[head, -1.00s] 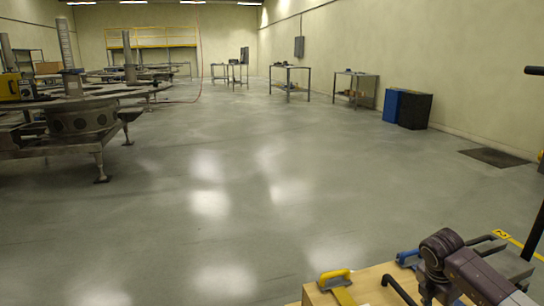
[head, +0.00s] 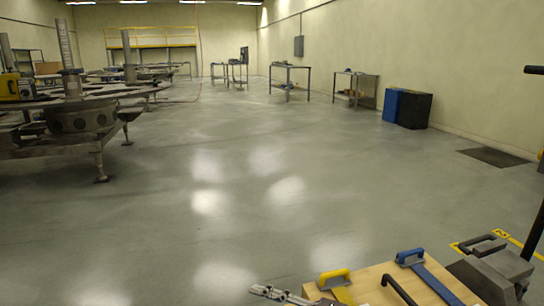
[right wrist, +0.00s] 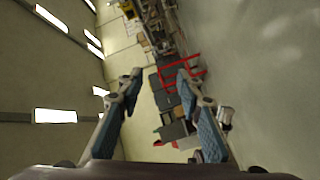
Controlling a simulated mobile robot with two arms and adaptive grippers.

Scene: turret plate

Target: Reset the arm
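My right gripper (right wrist: 160,82) shows in the right wrist view with its two blue-padded fingers apart. Nothing is held between them. The wrist view is turned on its side, with ceiling lights at left and floor at right. In the head view a grey jointed gripper part (head: 278,293) shows at the bottom edge, left of the wooden top; it seems to be part of my right gripper, and most of that arm is out of frame. My left gripper is not in view.
A wooden top (head: 378,288) at the bottom right carries yellow-handled (head: 334,277) and blue-handled (head: 410,256) tools. A grey block with a black handle (head: 490,270) stands beside it. Metal turret frames (head: 80,125) stand at left. The middle floor is clear.

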